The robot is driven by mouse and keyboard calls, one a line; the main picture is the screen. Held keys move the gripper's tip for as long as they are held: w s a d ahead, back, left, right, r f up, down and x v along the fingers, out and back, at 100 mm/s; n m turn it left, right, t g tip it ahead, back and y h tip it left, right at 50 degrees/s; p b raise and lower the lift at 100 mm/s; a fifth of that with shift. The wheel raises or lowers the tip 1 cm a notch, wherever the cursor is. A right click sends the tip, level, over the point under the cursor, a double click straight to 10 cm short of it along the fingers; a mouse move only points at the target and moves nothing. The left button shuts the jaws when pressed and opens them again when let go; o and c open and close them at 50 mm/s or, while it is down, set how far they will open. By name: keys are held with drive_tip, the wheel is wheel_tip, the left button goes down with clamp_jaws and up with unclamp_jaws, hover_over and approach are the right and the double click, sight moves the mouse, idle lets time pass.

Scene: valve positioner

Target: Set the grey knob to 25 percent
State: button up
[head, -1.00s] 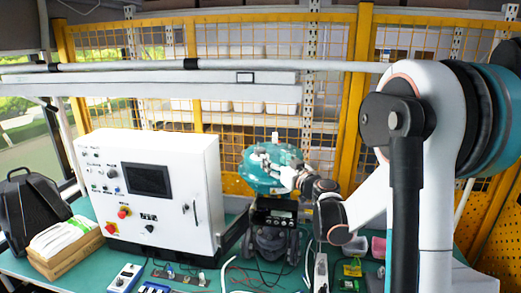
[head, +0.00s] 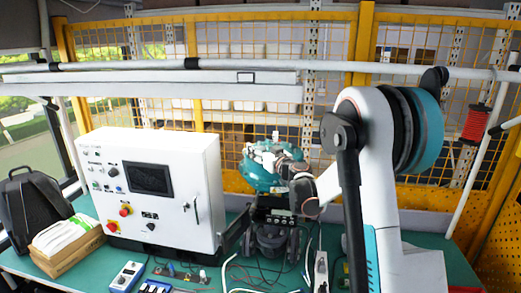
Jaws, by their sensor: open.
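A white control cabinet (head: 180,190) stands on the green bench at the left. Its front has a screen, small knobs and buttons; one round dark grey knob (head: 114,172) sits left of the screen. A valve unit with a round teal top (head: 262,180) and a dark body stands right of the cabinet. I cannot tell for sure which knob is the task's grey knob, and its setting is too small to read. My gripper (head: 262,158) is open in front of the teal top and covers part of it. I cannot tell whether it touches anything.
A black backpack (head: 35,205) and a box of white cloths (head: 64,240) lie at the left. Small devices and loose cables are along the bench front, including a blue-white meter (head: 126,276). A yellow mesh fence (head: 240,50) closes the back. A red coil (head: 476,124) hangs right.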

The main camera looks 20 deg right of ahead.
drive_tip(key=c, duration=1.1)
